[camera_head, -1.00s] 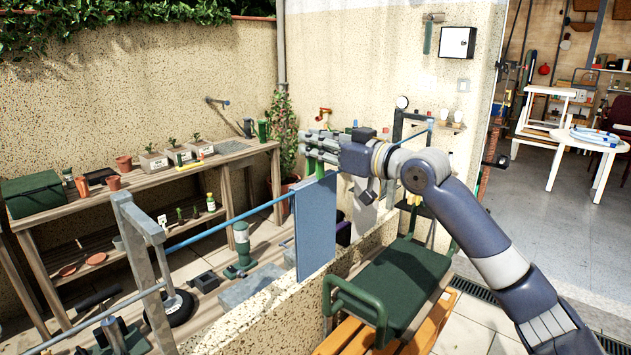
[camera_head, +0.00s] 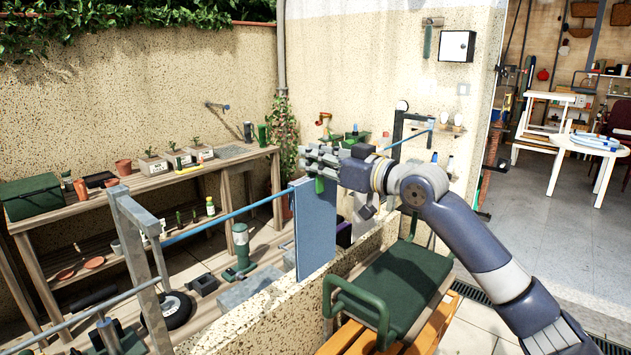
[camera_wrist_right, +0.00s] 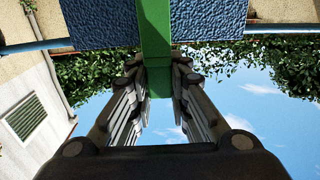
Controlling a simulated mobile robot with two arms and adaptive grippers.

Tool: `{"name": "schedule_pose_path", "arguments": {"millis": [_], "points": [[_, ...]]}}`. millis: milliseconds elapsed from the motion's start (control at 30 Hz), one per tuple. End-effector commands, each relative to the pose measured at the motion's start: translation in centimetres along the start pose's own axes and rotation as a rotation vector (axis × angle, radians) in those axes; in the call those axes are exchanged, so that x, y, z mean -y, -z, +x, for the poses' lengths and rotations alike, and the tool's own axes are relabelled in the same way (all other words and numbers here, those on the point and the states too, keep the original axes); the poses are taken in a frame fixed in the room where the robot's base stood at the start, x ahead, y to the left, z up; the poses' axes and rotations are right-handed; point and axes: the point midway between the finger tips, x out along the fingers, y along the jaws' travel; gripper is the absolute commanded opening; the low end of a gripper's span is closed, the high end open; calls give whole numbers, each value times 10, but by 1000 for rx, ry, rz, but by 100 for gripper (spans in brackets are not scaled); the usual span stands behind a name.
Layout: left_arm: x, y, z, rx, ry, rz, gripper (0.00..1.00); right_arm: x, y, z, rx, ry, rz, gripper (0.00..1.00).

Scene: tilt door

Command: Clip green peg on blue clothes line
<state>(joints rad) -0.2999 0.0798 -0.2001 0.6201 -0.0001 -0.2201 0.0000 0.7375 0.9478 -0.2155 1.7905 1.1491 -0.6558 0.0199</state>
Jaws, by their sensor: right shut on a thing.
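The blue clothes line (camera_head: 238,214) runs from a metal post at left toward a dark frame at right. A blue cloth (camera_head: 316,232) hangs on it; both cloth (camera_wrist_right: 95,22) and line (camera_wrist_right: 28,47) show in the right wrist view. My right gripper (camera_head: 312,160) is just above the cloth's top edge, shut on the green peg (camera_head: 320,184). In the wrist view, the peg (camera_wrist_right: 154,32) stands between the fingers and crosses in front of the cloth. Whether its legs straddle the line cannot be told. My left gripper is not in view.
A low speckled wall (camera_head: 262,318) runs below the line. A green-cushioned seat (camera_head: 392,287) stands right of it, under my right arm. A metal post (camera_head: 138,262) stands at left. A wooden bench (camera_head: 150,187) with pots lines the back wall.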

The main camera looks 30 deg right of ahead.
Motion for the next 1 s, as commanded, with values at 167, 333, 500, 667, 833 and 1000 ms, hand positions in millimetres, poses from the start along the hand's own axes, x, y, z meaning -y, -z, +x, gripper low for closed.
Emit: {"name": "schedule_pose_path", "arguments": {"millis": [167, 333, 500, 667, 833, 1000], "points": [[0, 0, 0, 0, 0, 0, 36, 0, 0, 0, -1, 0, -1, 0], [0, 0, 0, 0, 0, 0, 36, 0, 0, 0, -1, 0, 0, 0], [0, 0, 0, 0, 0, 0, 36, 0, 0, 0, 0, 0, 0, 0], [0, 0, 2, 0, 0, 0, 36, 0, -3, 0, 0, 0, 0, 0], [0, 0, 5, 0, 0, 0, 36, 0, -7, 0, -1, 0, 0, 0], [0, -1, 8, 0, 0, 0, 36, 0, -11, 0, 0, 0, 0, 0]]}}
